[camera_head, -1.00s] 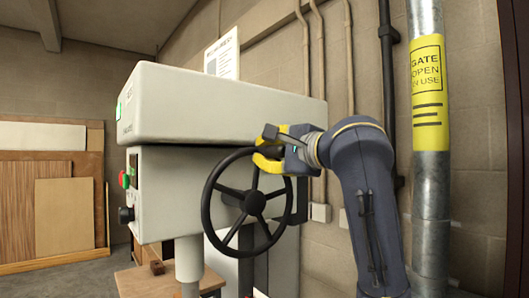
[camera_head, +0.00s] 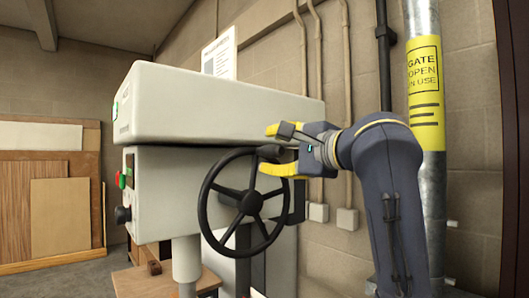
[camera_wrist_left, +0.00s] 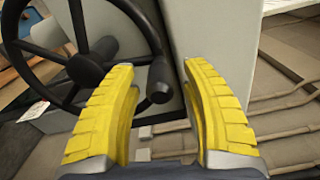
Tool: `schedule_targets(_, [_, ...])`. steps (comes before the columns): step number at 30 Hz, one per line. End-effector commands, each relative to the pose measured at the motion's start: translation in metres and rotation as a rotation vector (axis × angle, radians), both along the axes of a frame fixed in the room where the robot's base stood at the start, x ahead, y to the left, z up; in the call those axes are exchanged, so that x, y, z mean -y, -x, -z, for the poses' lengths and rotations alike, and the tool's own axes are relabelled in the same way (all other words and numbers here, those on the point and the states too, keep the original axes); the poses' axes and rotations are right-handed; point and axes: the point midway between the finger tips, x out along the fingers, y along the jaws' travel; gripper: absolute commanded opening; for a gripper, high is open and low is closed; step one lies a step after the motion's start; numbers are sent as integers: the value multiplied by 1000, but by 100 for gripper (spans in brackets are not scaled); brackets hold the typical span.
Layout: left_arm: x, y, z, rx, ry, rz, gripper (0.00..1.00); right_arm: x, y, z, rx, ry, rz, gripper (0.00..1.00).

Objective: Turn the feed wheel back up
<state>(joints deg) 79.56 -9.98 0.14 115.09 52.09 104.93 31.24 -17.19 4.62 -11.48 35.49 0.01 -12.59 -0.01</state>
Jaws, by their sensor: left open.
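The black feed wheel (camera_head: 250,203) is mounted on the side of the pale grey machine and also shows in the left wrist view (camera_wrist_left: 86,70). Its crank knob (camera_head: 268,151) is at the top right of the rim. My left gripper (camera_head: 268,149) is open, with its yellow fingers above and below the knob in the head view. In the left wrist view the knob (camera_wrist_left: 158,86) shows between the spread fingers (camera_wrist_left: 160,75), nearer the left one, with a gap to the right one. Whether a finger touches it is unclear. My right gripper is not in view.
The machine's upper housing (camera_head: 215,105) is just beside the left gripper. A metal pipe with a yellow sign (camera_head: 425,85) stands behind my arm at the right. Thin conduits (camera_head: 348,100) run down the wall. Wooden boards (camera_head: 60,215) lean at the far left.

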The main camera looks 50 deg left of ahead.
Motion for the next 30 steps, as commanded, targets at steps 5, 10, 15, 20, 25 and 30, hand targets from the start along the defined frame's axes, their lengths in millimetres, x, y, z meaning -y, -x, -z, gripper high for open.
schedule_targets(5, [33, 1, 0, -2, 0, 4, 47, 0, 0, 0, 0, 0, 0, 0])
schedule_targets(10, [57, 4, 0, -3, -1, 1, 47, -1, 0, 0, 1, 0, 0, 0])
schedule_targets(15, [71, 5, 0, -1, -1, 1, 47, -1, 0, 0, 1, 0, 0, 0])
schedule_targets(20, [78, 6, 0, -1, -1, -1, 47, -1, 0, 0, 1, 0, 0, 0])
schedule_targets(25, [79, 6, 0, 0, 0, -1, 47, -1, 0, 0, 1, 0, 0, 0])
schedule_targets(30, [79, 6, 0, -1, 0, -1, 47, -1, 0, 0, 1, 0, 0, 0])
